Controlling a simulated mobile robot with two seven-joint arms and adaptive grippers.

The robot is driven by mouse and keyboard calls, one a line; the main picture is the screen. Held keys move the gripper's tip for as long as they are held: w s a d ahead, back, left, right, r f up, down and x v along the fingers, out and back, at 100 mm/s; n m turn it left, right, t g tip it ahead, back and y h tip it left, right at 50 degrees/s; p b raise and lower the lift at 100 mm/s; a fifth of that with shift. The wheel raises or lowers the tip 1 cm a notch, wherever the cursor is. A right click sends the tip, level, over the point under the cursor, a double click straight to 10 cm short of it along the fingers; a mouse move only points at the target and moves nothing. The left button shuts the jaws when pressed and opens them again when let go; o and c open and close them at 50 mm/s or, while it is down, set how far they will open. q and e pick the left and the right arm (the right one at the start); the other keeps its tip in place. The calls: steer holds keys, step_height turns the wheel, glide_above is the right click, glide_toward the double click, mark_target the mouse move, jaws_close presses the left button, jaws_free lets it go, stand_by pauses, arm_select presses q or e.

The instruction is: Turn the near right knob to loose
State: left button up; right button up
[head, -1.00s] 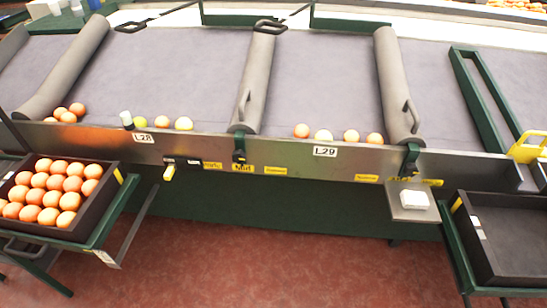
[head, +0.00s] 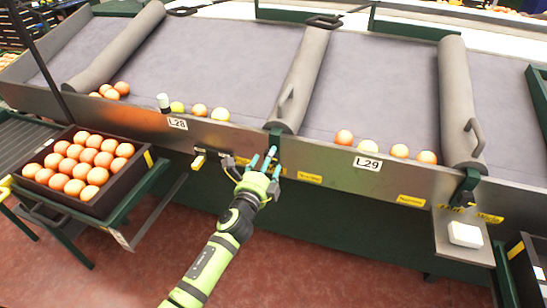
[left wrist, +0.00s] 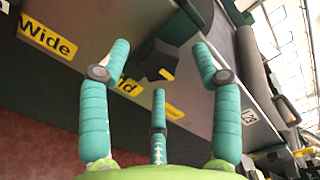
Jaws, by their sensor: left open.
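My left gripper (head: 265,157) reaches up from below to the metal rail in the head view, in front of the dark green clamp (head: 275,137) at the foot of the middle roller. Its teal fingers are spread open in the left wrist view (left wrist: 161,48). A black knob (left wrist: 158,58) with a yellow mark shows beyond and between the fingertips. No finger visibly grips it. Yellow labels lie beside it; one reads "Wide" (left wrist: 47,38), the others are partly hidden or unreadable. I see no label reading loose. My right gripper is not in view.
A crate of oranges (head: 110,190) stands at the left. A ledge with a white block (head: 465,234) juts out at the right, beside a second clamp (head: 468,188). Oranges line the belt's lower edge.

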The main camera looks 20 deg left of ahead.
arm_select(q)
steer(key=shift+w+d, duration=0.1)
steer(key=shift+w, duration=1.1)
steer(key=c, duration=1.2)
